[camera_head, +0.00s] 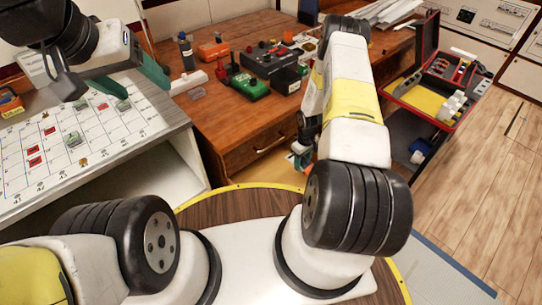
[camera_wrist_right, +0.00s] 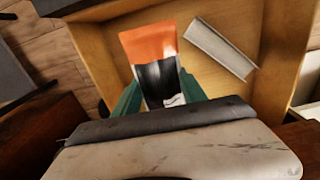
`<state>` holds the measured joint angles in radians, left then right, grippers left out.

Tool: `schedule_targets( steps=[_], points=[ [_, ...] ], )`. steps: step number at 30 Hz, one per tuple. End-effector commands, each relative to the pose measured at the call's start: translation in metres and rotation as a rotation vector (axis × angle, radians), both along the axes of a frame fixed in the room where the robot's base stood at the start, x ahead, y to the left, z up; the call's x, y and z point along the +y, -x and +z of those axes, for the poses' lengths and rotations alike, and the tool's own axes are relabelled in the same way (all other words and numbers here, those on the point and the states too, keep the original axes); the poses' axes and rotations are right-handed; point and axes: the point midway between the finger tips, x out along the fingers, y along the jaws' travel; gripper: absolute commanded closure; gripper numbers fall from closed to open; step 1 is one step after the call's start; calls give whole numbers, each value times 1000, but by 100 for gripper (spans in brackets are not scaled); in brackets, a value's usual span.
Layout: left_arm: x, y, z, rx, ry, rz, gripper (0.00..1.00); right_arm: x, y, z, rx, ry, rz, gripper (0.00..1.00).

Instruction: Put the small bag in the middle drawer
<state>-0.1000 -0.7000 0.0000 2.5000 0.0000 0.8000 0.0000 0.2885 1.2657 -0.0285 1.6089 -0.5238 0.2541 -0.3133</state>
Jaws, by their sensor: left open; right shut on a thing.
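My right gripper (camera_wrist_right: 160,92) is shut on a small bag (camera_wrist_right: 152,60), orange at one end and black at the other. In the right wrist view the bag is between the green fingers, over an open wooden drawer (camera_wrist_right: 99,48); which drawer of the desk this is, I cannot tell. Whether the bag touches the drawer floor is unclear. In the head view the right gripper (camera_head: 301,156) is mostly hidden behind my arm, beside the desk front. My left gripper (camera_head: 117,86) is open and empty above the white gridded board (camera_head: 110,132).
A silver-grey bar (camera_wrist_right: 220,48) lies in the open drawer, right of the bag. The wooden desk (camera_head: 215,125) carries a green device (camera_head: 250,88), a dark box (camera_head: 268,62) and other tools. An open red toolbox (camera_head: 432,85) stands at the right. Floor (camera_head: 490,170) is clear there.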

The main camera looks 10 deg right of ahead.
Motion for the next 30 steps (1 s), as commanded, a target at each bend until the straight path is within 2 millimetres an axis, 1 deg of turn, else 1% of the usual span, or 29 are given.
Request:
schedule_targets(
  steps=[1,3,8,12,15,20,24,27,30],
  points=[
    [0,0,0,0,0,0,34,0,1,-11,0,-1,4,93],
    [0,0,0,0,0,0,34,-1,1,-22,-1,-1,7,93],
    [0,0,0,0,0,0,34,0,2,-39,0,-1,9,93],
    [0,0,0,0,0,0,34,0,3,-66,2,-1,8,93],
    [0,0,0,0,0,0,34,-1,3,-82,0,-1,7,93],
    [0,0,0,0,0,0,34,-1,2,-96,-1,-1,8,93],
    [0,0,0,0,0,0,34,0,3,-117,0,-1,8,93],
    [0,0,0,0,0,0,34,-1,2,-129,-2,-1,8,93],
    [0,0,0,0,0,0,34,0,2,-134,-1,-1,8,93]
  ],
)
